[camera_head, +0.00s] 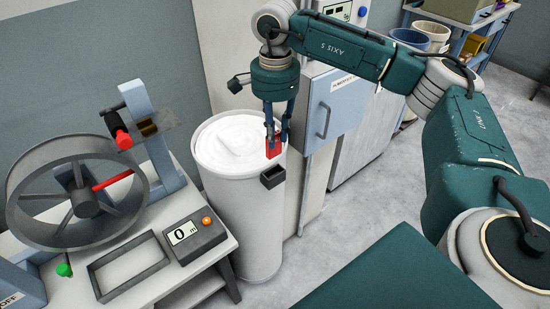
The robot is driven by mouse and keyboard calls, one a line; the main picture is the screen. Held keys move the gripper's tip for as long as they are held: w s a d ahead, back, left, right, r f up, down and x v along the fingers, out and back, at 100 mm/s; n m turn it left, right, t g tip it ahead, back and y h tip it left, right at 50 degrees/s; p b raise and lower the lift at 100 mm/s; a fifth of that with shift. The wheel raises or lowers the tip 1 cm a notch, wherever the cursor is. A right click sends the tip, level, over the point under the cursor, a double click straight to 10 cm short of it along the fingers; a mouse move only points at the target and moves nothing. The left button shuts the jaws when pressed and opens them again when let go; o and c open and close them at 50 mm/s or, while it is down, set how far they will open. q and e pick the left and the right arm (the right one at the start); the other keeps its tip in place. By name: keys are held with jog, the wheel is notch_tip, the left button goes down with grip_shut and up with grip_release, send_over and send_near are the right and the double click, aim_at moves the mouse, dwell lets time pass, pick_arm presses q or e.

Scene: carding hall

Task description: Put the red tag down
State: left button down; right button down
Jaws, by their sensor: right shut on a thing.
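The red tag (273,148) is between the fingers of my right gripper (274,138). The gripper is shut on it and points down. It hangs at the right front edge of a tall white can (235,215) filled with white material. A small dark open holder (272,176) is fixed to the can's side, just below the tag. The tag appears above this holder; I cannot tell whether they touch. My left gripper is not in view.
At left a bench (205,262) carries a large wheel (20,185), an empty dark frame (130,262) and a meter box (190,238) reading 0. A blue-doored cabinet (335,105) stands behind the can. Shelving and bins (433,32) are at back right. Floor right of the can is clear.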

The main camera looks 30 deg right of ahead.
aim_at(275, 156)
notch_tip(275, 156, down, 5)
jog(key=shift+f+p, duration=0.1)
jog(key=shift+p, duration=0.3)
notch_tip(275, 156, down, 3)
jog(key=shift+f+p, duration=0.2)
jog(key=shift+p, duration=0.2)
jog(key=shift+f, duration=0.45)
jog(key=shift+f, duration=0.1)
jog(key=c, duration=1.5)
grip_release()
jog(key=shift+c, duration=0.2)
